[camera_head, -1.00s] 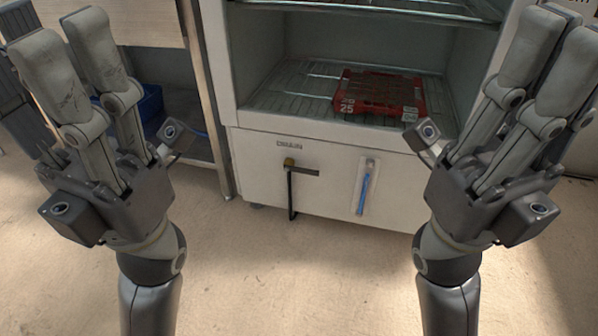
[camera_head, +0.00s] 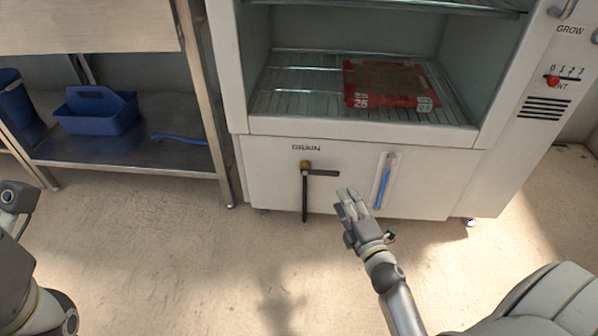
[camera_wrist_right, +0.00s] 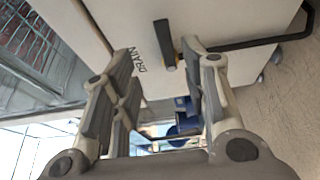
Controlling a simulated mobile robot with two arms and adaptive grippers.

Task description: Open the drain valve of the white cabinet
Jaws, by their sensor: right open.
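The white cabinet (camera_head: 270,180) has a drain valve (camera_head: 305,166) under the DRAIN label on its lower front panel. The valve has a brass-coloured body, a black lever (camera_head: 324,173) pointing right, level, and a black pipe running down. My right gripper (camera_head: 347,197) is open and empty in front of the panel, below and right of the lever. In the right wrist view its fingers (camera_wrist_right: 155,55) stand apart, with the valve lever (camera_wrist_right: 162,38) showing beyond and between them. Only part of my left gripper's body (camera_head: 12,196) shows at the left edge; its fingers are hidden.
A blue tube gauge (camera_head: 384,182) is mounted on the panel right of the valve. A red tray (camera_head: 385,103) lies on the cabinet's wire shelf. A metal bench (camera_head: 130,160) with a blue caddy (camera_head: 95,110) stands at left. The floor in front is clear.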

